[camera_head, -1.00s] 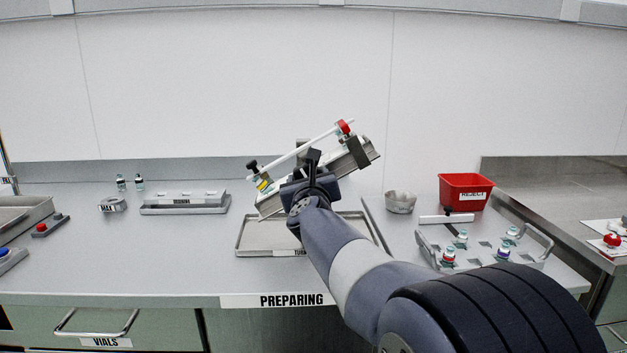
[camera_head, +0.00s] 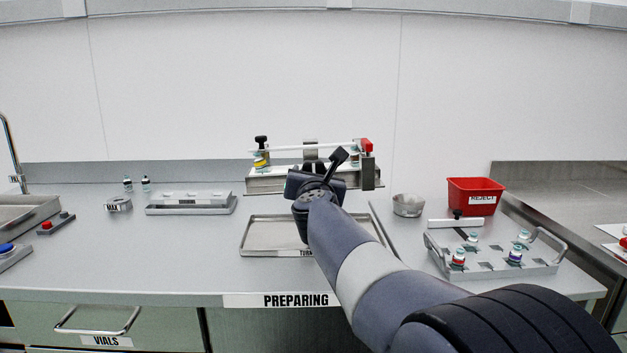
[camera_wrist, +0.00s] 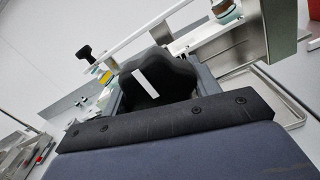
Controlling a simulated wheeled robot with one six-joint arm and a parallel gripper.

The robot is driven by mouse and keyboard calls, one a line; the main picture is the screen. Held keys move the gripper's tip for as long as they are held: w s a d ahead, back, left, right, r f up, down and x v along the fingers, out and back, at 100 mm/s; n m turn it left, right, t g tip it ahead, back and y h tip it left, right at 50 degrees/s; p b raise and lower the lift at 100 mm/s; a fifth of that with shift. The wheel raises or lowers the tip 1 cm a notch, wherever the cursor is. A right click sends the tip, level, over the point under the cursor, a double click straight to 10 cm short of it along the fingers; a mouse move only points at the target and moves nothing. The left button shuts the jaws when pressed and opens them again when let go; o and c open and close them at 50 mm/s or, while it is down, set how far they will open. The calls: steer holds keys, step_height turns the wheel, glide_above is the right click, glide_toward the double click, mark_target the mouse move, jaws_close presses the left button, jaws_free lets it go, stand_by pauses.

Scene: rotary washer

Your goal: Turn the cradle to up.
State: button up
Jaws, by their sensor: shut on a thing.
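The cradle (camera_head: 258,185) is a long pale metal holder above a shallow tray (camera_head: 262,236) at mid-counter. It sits level and upright, with a white bar (camera_head: 290,149) along its top, a black knob at its left end and a red part at its right end. Vials (camera_head: 261,165) with coloured caps stand in it, one yellow-banded at the left. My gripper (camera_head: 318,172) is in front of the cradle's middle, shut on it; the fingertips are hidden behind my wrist. In the wrist view the cradle's bar (camera_wrist: 150,33) and metal end (camera_wrist: 268,28) show beyond my gripper (camera_wrist: 160,85).
A red reject bin (camera_head: 475,193) and a small metal cup (camera_head: 407,206) stand to the right. A rack (camera_head: 540,268) with several vials is at front right. A grey tray (camera_head: 190,207) and two small vials are at left.

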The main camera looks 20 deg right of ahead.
steer(key=shift+m, duration=0.4)
stand_by(0.4)
steer(key=o, duration=1.4)
steer(key=v, duration=1)
steer(key=shift+s+a, duration=0.1)
steer(key=shift+s, duration=0.3)
steer(key=shift+w, duration=0.15)
